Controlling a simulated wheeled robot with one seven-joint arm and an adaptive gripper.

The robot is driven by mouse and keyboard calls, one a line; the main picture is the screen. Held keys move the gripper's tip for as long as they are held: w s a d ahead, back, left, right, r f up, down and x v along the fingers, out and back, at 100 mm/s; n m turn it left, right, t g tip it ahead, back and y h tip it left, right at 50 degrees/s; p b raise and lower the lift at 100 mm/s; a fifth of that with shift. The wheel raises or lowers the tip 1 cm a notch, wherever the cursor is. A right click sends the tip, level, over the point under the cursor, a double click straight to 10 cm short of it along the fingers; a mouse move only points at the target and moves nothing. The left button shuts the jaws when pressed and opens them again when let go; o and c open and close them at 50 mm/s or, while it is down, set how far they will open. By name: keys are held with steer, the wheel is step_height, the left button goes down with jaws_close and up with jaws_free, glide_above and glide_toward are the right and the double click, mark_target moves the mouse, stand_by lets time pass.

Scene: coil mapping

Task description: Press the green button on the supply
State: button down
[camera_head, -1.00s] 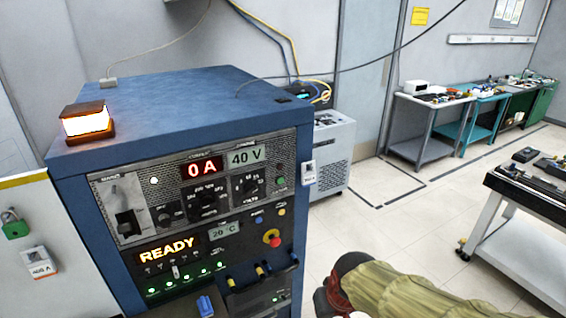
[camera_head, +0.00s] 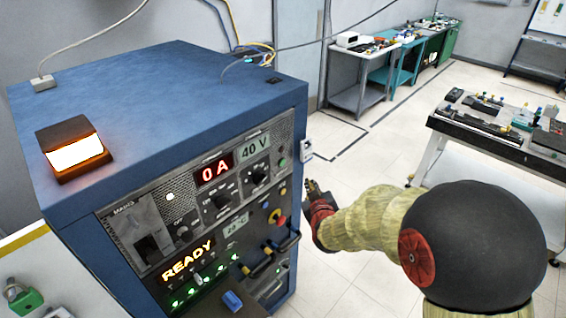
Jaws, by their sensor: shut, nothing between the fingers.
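The supply is a tall blue cabinet (camera_head: 170,95) at the left, with a grey front panel. Its displays read 0 A, 40 V and READY. A small green button (camera_head: 282,162) shows near the right edge of the panel, beside the voltage knob. My gripper (camera_head: 312,184) is shut and empty, to the right of the panel and slightly below the button in the picture. It appears apart from the panel, but the depth gap is hard to tell. Nothing covers the button.
A red emergency knob (camera_head: 275,216) sits below the button. Dark handles (camera_head: 285,243) stick out lower on the front. An orange lamp (camera_head: 75,148) stands on the cabinet top. A white-legged bench (camera_head: 440,150) is at the right. Open floor (camera_head: 375,150) lies between.

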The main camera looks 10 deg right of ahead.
mark_target(282, 163)
steer(key=shift+w+r+n, duration=0.15)
steer(key=shift+r+n, duration=0.15)
steer(key=shift+r, duration=0.15)
steer(key=w+a+p, duration=0.1)
steer(key=w+a, duration=0.4)
steer(key=w, duration=0.2)
stand_by(0.4)
steer(key=shift+w+a, duration=0.1)
steer(key=shift+a, duration=0.05)
stand_by(1.2)
steer(key=shift+w+a, duration=0.2)
steer(key=shift+w, duration=0.05)
